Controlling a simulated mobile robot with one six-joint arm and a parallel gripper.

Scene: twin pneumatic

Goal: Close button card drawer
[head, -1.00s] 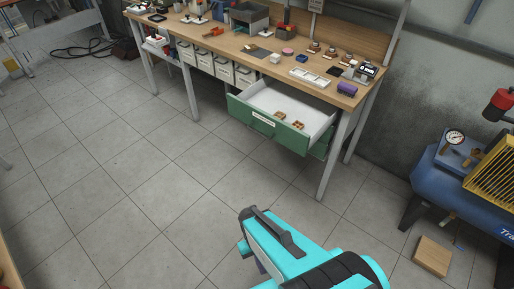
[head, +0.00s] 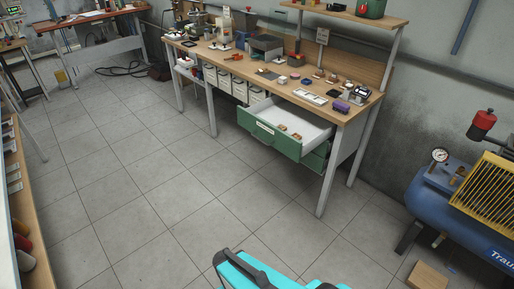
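The drawer (head: 270,137) has a green front with a pale label and a light inside. It is pulled well out from under the right end of the wooden workbench (head: 222,59). A few small brown-orange items (head: 290,134) lie inside it. Another green drawer front (head: 315,160) shows partly below it. Part of my turquoise and black arm shows at the bottom edge, well in front of the drawer and apart from it. My gripper is not visible.
Small parts and devices cover the bench top. A bench leg (head: 328,178) stands right of the drawer. A blue compressor (head: 440,205) and a wooden block (head: 427,276) are at the right. A shelf (head: 40,200) is at the left. The tiled floor (head: 140,190) between is clear.

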